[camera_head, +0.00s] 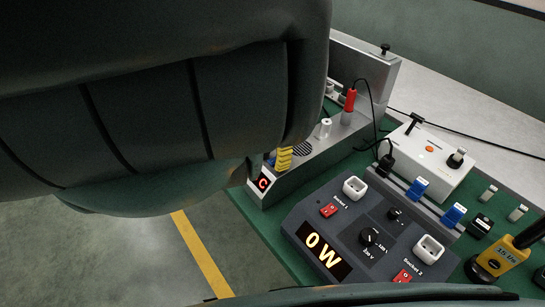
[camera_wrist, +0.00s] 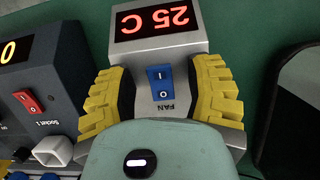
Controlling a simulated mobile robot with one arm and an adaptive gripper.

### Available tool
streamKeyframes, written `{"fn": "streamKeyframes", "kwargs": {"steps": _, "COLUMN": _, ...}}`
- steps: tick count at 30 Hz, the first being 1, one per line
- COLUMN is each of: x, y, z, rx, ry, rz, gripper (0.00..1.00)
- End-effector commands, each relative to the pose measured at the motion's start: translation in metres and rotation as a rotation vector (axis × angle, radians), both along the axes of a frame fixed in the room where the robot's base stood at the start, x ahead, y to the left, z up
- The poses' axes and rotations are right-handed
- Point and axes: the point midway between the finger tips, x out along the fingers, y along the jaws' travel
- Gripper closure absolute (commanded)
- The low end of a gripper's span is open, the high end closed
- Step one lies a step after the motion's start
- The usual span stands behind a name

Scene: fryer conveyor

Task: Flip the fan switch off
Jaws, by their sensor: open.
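The blue fan switch (camera_wrist: 161,82) is a rocker marked I and O, with FAN printed below it in the wrist view. Which side is pressed in is hard to tell. It sits on a grey metal housing (camera_wrist: 185,48) with a red display (camera_wrist: 154,20) reading 25 C upside down. My gripper (camera_wrist: 163,90) is open, its yellow ribbed fingers on either side of the switch, with no gap clear between them and the housing's sides. In the head view, a yellow finger (camera_head: 284,158) shows beside the housing (camera_head: 288,177); my arm hides the switch.
A dark power box (camera_head: 345,240) with a 0 W display, red switches and white sockets stands close by the housing. A red plug (camera_head: 350,100) with a black cable rises behind.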

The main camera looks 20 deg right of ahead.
Motion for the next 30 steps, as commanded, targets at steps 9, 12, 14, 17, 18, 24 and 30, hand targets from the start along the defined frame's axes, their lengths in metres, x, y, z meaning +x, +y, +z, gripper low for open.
{"fn": "streamKeyframes", "kwargs": {"steps": 9, "x": 0.001, "y": -0.001, "z": 0.003, "rx": 0.000, "ry": 0.000, "rz": -0.001, "gripper": 0.45}}
{"fn": "streamKeyframes", "kwargs": {"steps": 12, "x": 0.002, "y": -0.002, "z": 0.010, "rx": -0.002, "ry": -0.002, "rz": 0.000, "gripper": 0.45}}
{"fn": "streamKeyframes", "kwargs": {"steps": 14, "x": 0.003, "y": -0.005, "z": 0.017, "rx": -0.002, "ry": -0.003, "rz": -0.001, "gripper": 0.45}}
{"fn": "streamKeyframes", "kwargs": {"steps": 17, "x": 0.005, "y": -0.007, "z": 0.033, "rx": 0.001, "ry": -0.006, "rz": 0.000, "gripper": 0.45}}
{"fn": "streamKeyframes", "kwargs": {"steps": 18, "x": 0.006, "y": -0.010, "z": 0.041, "rx": -0.002, "ry": -0.007, "rz": -0.002, "gripper": 0.45}}
{"fn": "streamKeyframes", "kwargs": {"steps": 24, "x": 0.010, "y": -0.020, "z": 0.081, "rx": -0.003, "ry": -0.007, "rz": 0.001, "gripper": 0.45}}
{"fn": "streamKeyframes", "kwargs": {"steps": 30, "x": 0.011, "y": -0.027, "z": 0.108, "rx": -0.001, "ry": -0.004, "rz": 0.000, "gripper": 0.45}}
